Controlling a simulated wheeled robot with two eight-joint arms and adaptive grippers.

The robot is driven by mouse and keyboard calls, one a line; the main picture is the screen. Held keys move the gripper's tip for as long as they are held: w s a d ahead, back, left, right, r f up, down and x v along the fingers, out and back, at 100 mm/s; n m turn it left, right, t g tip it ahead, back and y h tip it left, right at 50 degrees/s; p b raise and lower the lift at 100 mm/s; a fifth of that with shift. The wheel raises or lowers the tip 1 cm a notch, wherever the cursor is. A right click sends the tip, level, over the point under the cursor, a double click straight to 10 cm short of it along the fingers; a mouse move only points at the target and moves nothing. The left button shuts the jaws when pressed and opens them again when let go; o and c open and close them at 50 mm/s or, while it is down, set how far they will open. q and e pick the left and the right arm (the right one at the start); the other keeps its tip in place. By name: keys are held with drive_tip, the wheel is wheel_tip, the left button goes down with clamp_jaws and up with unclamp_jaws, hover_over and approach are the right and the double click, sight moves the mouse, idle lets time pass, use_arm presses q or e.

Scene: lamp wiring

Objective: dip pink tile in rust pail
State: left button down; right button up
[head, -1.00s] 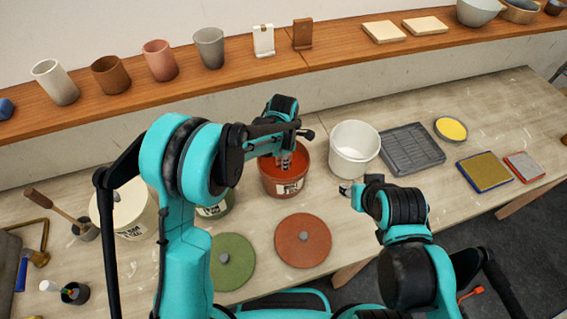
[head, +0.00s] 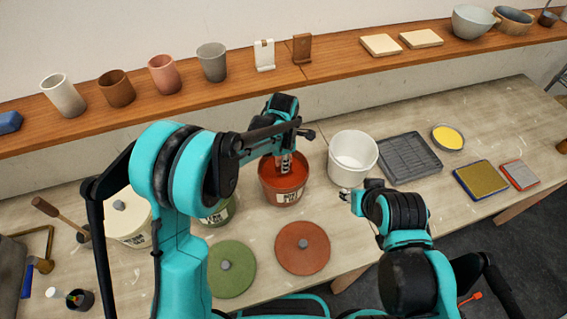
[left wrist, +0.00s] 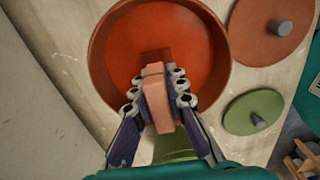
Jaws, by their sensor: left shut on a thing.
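The rust pail (head: 283,192) stands open on the bench in the middle of the head view, with orange-red liquid inside. My left gripper (head: 284,165) points down into its mouth. In the left wrist view my left gripper (left wrist: 157,90) is shut on the pink tile (left wrist: 156,100), one finger on each side. The tile's far end is over or in the liquid of the rust pail (left wrist: 104,60); a darker patch shows at its tip, and I cannot tell how deep it reaches. The tile is hidden in the head view. My right gripper (head: 346,195) is near the white pail, its jaws too small to judge.
A white pail (head: 353,158) stands right of the rust pail, with a grey rack (head: 409,158) beyond. A green pail (head: 219,213) is close on the left. Rust lid (head: 302,247) and green lid (head: 232,270) lie in front. A shelf (head: 230,96) runs behind.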

use_arm(q)
drive_tip(key=shift+r, duration=0.1)
idle(0.4)
drive_tip(key=shift+r+p, duration=1.55)
drive_tip(key=shift+r, duration=0.9)
